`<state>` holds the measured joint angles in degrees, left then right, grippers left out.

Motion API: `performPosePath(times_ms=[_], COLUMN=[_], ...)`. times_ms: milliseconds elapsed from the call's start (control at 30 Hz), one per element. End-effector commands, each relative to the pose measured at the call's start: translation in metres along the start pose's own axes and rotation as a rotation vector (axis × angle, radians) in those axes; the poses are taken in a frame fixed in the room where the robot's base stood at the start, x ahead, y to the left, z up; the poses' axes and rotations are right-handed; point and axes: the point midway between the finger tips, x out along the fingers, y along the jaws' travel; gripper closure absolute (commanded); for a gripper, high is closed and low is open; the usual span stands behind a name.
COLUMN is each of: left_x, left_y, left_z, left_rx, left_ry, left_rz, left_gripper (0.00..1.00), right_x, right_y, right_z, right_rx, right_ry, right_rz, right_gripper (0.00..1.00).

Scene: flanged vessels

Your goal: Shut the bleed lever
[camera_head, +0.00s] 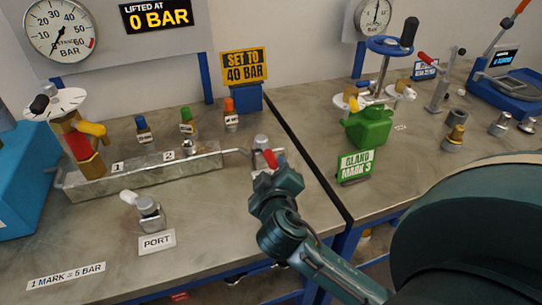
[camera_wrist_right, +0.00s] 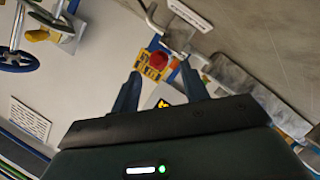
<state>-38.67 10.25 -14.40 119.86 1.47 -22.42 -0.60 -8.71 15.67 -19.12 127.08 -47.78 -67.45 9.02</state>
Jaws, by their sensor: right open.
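The bleed lever appears to be the red-tipped handle (camera_head: 270,160) on the small metal block (camera_head: 262,143) at the right end of the pipe. In the right wrist view its red end (camera_wrist_right: 157,60) shows between and just beyond my fingertips. My right gripper (camera_head: 272,176) is right at the lever in the head view, where its hand hides the fingers and part of the block. In the wrist view the right gripper (camera_wrist_right: 162,74) is open, with a finger on either side and nothing clearly touched. My left gripper is not in view.
A metal trough (camera_head: 140,177) with a thin pipe runs left of the block. A PORT fitting (camera_head: 150,213) stands in front. The yellow 40 BAR sign (camera_head: 244,66) is behind. A green vessel (camera_head: 370,127) and the GLAND sign (camera_head: 356,166) stand right. The front-left bench is mostly clear.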

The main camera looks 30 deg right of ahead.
Motion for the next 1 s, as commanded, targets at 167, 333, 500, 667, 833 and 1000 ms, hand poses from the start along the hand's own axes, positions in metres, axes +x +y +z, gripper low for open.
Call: performPosePath(times_ms=[167,333,500,667,833,1000], left_x=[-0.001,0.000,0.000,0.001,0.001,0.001], left_y=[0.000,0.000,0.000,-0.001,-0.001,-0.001], left_z=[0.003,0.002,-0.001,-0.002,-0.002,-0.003], left_rx=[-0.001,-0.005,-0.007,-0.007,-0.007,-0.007], left_ry=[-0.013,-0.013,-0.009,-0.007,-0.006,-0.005], left_rz=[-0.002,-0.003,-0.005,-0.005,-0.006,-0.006], left_gripper=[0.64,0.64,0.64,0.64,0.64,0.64], right_x=[0.037,0.059,0.068,0.068,0.068,0.068], right_y=[0.001,0.000,0.000,0.000,0.000,0.000], right_z=[-0.001,0.000,0.000,0.000,0.000,0.000], right_rx=[-0.002,0.000,0.000,0.001,0.001,0.001], right_ry=[-0.001,-0.001,0.000,0.000,-0.001,-0.001], right_rz=[0.003,0.000,-0.001,-0.001,-0.001,-0.001], right_gripper=[0.55,0.55,0.55,0.55,0.61,0.75])
